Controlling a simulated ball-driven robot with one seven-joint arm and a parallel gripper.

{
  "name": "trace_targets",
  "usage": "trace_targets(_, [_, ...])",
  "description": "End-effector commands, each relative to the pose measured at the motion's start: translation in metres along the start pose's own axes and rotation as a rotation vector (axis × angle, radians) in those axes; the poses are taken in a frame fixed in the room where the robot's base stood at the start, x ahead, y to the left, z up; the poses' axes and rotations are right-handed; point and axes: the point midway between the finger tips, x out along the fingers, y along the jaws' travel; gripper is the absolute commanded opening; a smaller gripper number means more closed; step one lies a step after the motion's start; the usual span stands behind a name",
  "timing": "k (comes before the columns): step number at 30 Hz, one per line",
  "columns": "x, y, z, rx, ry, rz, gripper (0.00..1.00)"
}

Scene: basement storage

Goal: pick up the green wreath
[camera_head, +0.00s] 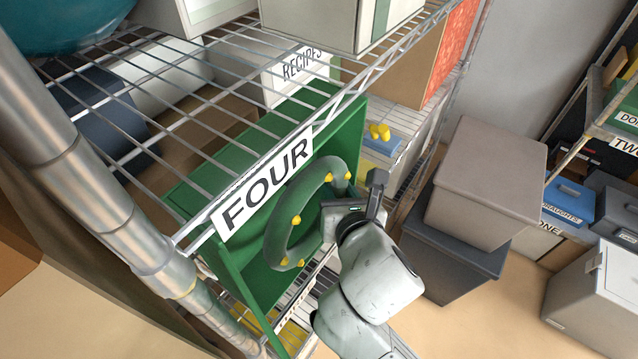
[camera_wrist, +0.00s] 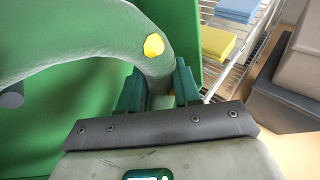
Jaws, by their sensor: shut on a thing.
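The green wreath (camera_head: 283,222) is a ring with several small yellow knobs. It stands tilted in front of a green box (camera_head: 350,137) on the wire rack, below the shelf sign reading FOUR. My gripper (camera_head: 340,205) is at the right side of the ring. In the wrist view, the wreath (camera_wrist: 90,42) curves down to the right, and its tube passes between the two teal fingers of my gripper (camera_wrist: 160,95). The fingers are shut on it. Part of the grasp is hidden behind the gripper body in the head view.
The wire shelf (camera_head: 215,110) with its FOUR sign (camera_head: 265,185) hangs over the green box. A metal post (camera_head: 110,190) stands at left. Grey lidded bins (camera_head: 485,180) are stacked right of my arm. Open floor (camera_head: 500,310) shows at lower right.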

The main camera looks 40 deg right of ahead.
Motion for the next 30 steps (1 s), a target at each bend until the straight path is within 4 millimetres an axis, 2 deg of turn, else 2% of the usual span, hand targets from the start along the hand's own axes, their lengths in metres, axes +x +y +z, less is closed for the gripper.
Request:
trace_targets(9, [-0.053,-0.055,-0.017,-0.003,0.002,-0.001,0.0])
trace_targets(14, [-0.073,-0.074,-0.021,-0.002,0.001,0.0,0.0])
trace_targets(21, [-0.087,-0.087,-0.021,-0.001,0.0,0.0,0.0])
trace_targets(30, [-0.09,-0.091,-0.023,0.0,-0.002,0.001,0.0])
